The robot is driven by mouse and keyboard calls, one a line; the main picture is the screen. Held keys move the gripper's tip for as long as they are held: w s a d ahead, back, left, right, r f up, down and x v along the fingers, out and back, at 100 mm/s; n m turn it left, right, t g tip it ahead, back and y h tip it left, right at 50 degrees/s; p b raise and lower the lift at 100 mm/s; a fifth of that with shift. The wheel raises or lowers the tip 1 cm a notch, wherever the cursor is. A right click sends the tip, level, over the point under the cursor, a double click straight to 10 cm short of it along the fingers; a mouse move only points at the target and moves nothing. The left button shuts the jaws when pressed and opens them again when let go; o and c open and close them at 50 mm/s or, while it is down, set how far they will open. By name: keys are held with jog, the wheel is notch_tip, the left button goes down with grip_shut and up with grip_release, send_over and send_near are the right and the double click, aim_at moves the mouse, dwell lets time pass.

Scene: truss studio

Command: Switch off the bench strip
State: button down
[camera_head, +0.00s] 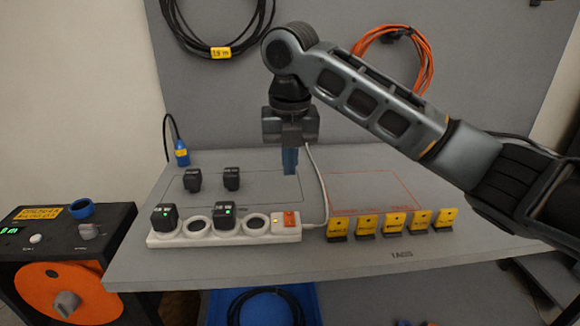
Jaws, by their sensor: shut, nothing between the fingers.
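The white bench strip (190,239) lies along the front left of the grey bench, its sockets in a row. Two black chargers (164,218) with green lights sit in it, one at the left end and one near its middle. An orange switch (290,219) is at its right end, where a white cord leaves it. The switch glows orange; its tilt is too small to tell. My gripper (290,165) points down above the bench behind the switch. Its blue fingers are together and empty, apart from the strip.
Two black plugs (232,179) stand behind the strip. Several yellow tags (392,222) stand in a row to its right. A blue connector (181,153) is at the back left. A black box with an orange reel (50,289) stands left of the bench.

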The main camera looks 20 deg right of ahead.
aim_at(289, 214)
jog(key=f, duration=0.3)
jog(key=w+f, duration=0.1)
jog(key=f, duration=0.3)
jog(key=f+p, duration=0.1)
jog(key=f, duration=0.3)
jog(key=shift+w+d+f, duration=0.15)
jog(key=shift+d+f, duration=0.05)
jog(key=shift+f, duration=0.05)
